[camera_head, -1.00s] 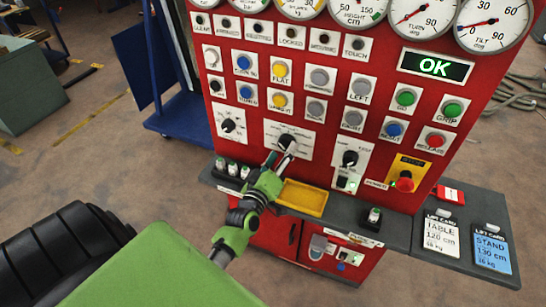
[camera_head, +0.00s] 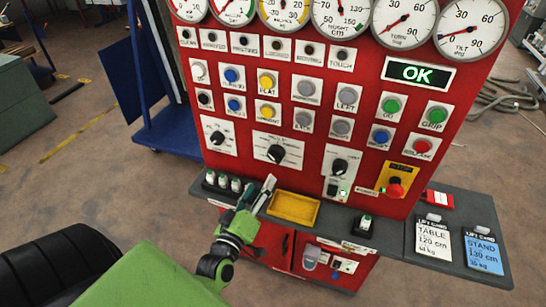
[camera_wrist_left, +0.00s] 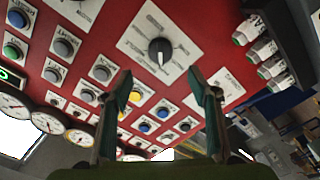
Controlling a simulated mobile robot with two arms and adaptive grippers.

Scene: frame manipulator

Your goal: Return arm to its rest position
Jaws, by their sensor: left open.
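My left gripper (camera_head: 254,194) is in front of the red control panel (camera_head: 352,98), above the grey shelf and just left of the yellow tray. In the left wrist view my left gripper (camera_wrist_left: 160,90) is open, with nothing between its fingers. The black selector knob (camera_head: 277,153) on its white plate is above and apart from the fingertips. The same knob (camera_wrist_left: 160,52) shows beyond the fingers in the left wrist view. My green arm (camera_head: 236,232) comes in from the lower left. My right gripper is in neither view.
The grey shelf (camera_head: 390,232) juts out below the panel. It bears a yellow tray (camera_head: 293,208), several small white-and-green bottles (camera_head: 223,183) and two cards, one white (camera_head: 433,238) and one blue (camera_head: 484,250). A blue cart (camera_head: 172,140) stands left of the panel. The display (camera_head: 418,73) reads OK.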

